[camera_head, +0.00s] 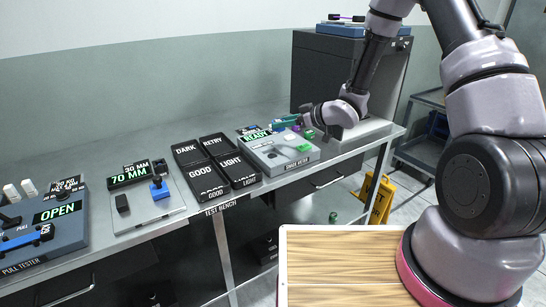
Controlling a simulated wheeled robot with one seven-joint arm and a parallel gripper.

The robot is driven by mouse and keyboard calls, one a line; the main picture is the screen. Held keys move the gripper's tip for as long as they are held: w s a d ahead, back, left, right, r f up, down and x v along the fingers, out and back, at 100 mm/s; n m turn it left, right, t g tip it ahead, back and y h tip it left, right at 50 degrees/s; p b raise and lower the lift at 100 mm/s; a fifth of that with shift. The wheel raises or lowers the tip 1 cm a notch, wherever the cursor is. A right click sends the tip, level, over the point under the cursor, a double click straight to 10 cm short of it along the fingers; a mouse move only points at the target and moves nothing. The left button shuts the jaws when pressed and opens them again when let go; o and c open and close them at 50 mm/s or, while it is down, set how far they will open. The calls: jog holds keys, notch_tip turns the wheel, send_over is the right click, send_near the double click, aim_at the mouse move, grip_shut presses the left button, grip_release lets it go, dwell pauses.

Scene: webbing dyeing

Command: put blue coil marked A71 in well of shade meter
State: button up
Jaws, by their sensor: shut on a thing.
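The shade meter (272,158) is a grey box on the bench, with a green READY display (256,136) at its back and a small green piece on top (304,147). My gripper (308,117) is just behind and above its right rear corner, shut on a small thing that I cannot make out. A teal item (284,122), a purple bit (296,128) and a green bit (310,134) show close to the fingers. I cannot read an A71 mark or pick out the blue coil. I cannot see into the meter's well.
Black trays (208,182) marked DARK, RETRY, GOOD and LIGHT stand left of the meter. Further left are a 70 MM gauge (130,175) and a pull tester (38,247). A grey cabinet (310,68) rises behind. A yellow sign (377,200) stands on the floor at right.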

aim_at(264, 153)
jog(key=shift+n+g+y, duration=0.4)
jog(key=shift+n+g, duration=0.4)
jog(key=shift+g, duration=0.1)
jog(key=f, duration=0.1)
jog(key=s+a+f, duration=0.1)
jog(key=f, duration=0.1)
jog(key=a+f, duration=0.1)
jog(key=f, duration=0.1)
jog(key=shift+s+a, duration=0.25)
jog(key=shift+s, duration=0.1)
jog(key=shift+f, duration=2.3)
jog(key=shift+d+f, duration=0.1)
jog(key=shift+f, duration=0.25)
